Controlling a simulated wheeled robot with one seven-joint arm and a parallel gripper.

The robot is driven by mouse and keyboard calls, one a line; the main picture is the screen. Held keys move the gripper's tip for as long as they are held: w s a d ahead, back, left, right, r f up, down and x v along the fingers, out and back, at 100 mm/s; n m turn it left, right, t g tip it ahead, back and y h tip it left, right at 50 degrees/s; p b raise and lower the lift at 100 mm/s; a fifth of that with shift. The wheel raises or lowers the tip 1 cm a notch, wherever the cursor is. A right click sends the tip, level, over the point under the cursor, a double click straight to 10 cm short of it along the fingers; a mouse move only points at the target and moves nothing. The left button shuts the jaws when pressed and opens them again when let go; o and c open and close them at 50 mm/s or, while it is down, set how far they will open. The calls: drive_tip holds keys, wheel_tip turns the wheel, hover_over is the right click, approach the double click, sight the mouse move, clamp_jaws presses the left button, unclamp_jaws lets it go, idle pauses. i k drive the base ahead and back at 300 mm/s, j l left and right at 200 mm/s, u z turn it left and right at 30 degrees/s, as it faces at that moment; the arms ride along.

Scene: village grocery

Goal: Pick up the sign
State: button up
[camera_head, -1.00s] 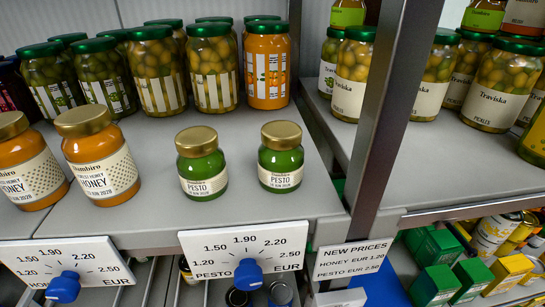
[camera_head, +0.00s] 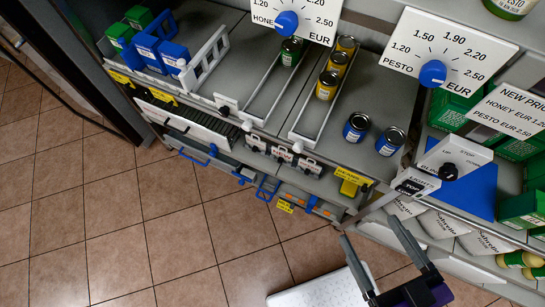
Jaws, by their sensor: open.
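A white sign headed "NEW PRICES" (camera_head: 510,112), listing honey EUR 1.20 and pesto EUR 2.50, is at the right side, partly cut off by the edge. A white PESTO price dial (camera_head: 450,50) with a blue knob hangs left of and above it. A HONEY price dial (camera_head: 300,18) is at the top centre, partly cut off. My gripper (camera_head: 368,230) is at the lower right, its two dark fingers spread wide with nothing between them. It is below and left of the sign, well apart from it in the picture.
Switch boxes (camera_head: 453,157) with black knobs stick out below the sign. Shelves left of it hold yellow cans (camera_head: 327,85), dark blue-labelled cans (camera_head: 390,141) and blue boxes (camera_head: 173,56). The tiled floor (camera_head: 170,235) at the lower left is clear.

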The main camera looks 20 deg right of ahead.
sight(282, 155)
drive_tip(key=i+j, duration=0.15)
drive_tip(key=j, duration=0.2)
drive_tip(key=i+j, duration=0.1)
drive_tip(key=j, duration=0.25)
drive_tip(key=i+j+u, duration=0.1)
drive_tip(key=j, duration=0.25)
drive_tip(key=i+j, duration=0.2)
drive_tip(key=j, duration=0.15)
drive_tip(key=i+j, duration=0.15)
drive_tip(key=j, duration=0.2)
drive_tip(key=u, duration=0.05)
